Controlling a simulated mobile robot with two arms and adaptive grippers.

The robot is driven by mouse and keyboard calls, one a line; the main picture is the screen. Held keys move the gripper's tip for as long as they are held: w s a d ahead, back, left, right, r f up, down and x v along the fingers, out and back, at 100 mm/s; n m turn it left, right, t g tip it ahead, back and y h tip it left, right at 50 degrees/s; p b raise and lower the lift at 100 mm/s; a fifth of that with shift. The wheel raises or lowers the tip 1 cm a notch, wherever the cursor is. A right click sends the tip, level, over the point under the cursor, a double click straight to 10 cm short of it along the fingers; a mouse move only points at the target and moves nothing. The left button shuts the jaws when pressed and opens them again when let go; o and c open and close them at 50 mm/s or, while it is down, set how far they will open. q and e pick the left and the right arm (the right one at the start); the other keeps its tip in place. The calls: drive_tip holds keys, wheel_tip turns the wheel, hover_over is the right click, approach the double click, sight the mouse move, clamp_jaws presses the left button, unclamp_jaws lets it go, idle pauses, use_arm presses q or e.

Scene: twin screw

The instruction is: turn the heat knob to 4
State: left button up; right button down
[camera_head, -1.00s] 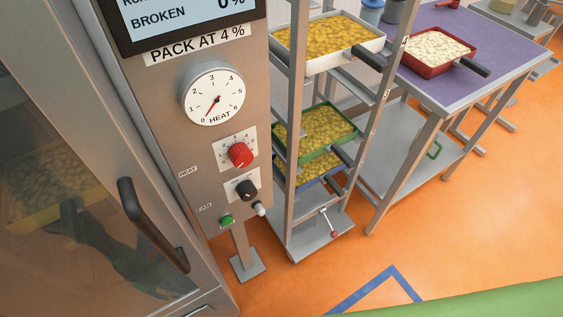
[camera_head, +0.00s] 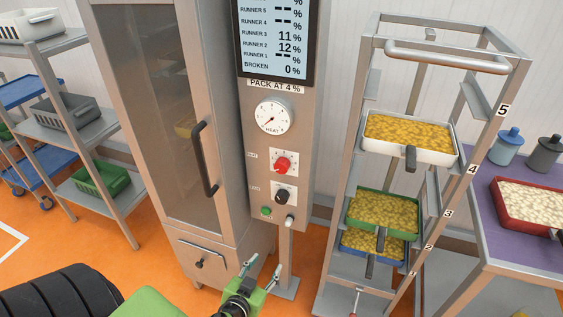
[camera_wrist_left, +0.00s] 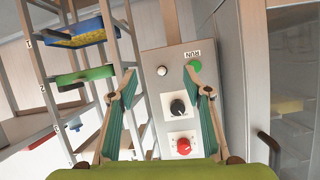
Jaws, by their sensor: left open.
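The red heat knob (camera_head: 284,163) sits on the grey control panel, above the black knob (camera_head: 283,195) and below the round white heat dial (camera_head: 273,115). The dial's needle is too small to read surely. My left gripper (camera_head: 263,268) is low in front of the panel, below the knobs, open and empty. In the left wrist view the gripper's fingers (camera_wrist_left: 159,80) are spread wide, with the panel between and beyond them. The red knob (camera_wrist_left: 183,146) and black knob (camera_wrist_left: 180,108) show there, both apart from the fingers. My right gripper is not in view.
A green button (camera_head: 266,211) and a white knob-like part (camera_head: 290,220) are at the panel's bottom. A cabinet door with a black handle (camera_head: 204,160) stands left. A rack (camera_head: 349,150) with food trays stands right. Orange floor lies below.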

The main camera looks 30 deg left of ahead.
use_arm(q)
drive_tip(key=w+a+r+t+y+p, duration=0.1)
drive_tip(key=w+r+t, duration=0.1)
drive_tip(key=r, duration=1)
drive_tip(key=w+a+r+t+p, duration=0.1)
drive_tip(key=r+t, duration=0.2)
drive_tip(key=r, duration=0.8)
drive_tip(key=p, duration=0.3)
approach(280, 169)
drive_tip(key=shift+n, duration=0.4)
drive_tip(key=p+x, duration=0.1)
drive_tip(key=x, duration=0.7)
drive_tip(key=shift+r, duration=0.1)
drive_tip(key=shift+w+a, duration=0.15)
drive_tip(key=shift+w, duration=0.5)
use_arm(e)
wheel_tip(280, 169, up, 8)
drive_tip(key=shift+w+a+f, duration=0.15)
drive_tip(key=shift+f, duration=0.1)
use_arm(q)
drive_tip(key=c, duration=1.1)
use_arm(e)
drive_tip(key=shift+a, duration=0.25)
